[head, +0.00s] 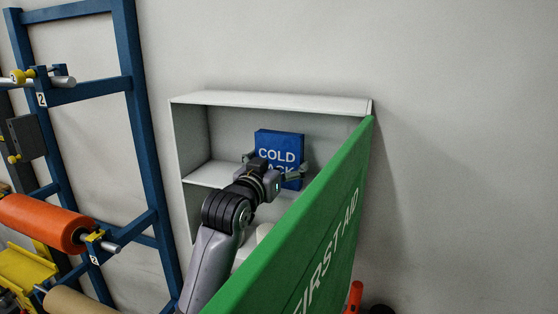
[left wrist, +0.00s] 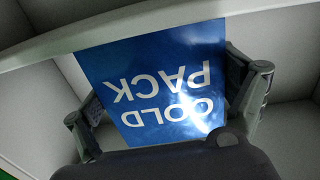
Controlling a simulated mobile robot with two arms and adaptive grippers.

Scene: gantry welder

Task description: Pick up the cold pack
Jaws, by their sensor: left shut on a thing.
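The cold pack (head: 280,142) is a blue box with white lettering, standing upright on the upper shelf of the white first aid cabinet (head: 270,101). My left gripper (head: 277,172) reaches into the cabinet and is shut on the cold pack, one finger on each side. In the left wrist view the cold pack (left wrist: 150,65) appears upside down between the fingers of the left gripper (left wrist: 170,105). Its lower part is partly hidden by the gripper in the head view. I cannot tell whether it touches the shelf. My right gripper is not in view.
The open green cabinet door (head: 315,235) stands close to the right of my left arm. A white rounded item (head: 264,231) shows lower in the cabinet. A blue rack (head: 146,130) with an orange roll (head: 45,222) stands at the left. The wall at the right is bare.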

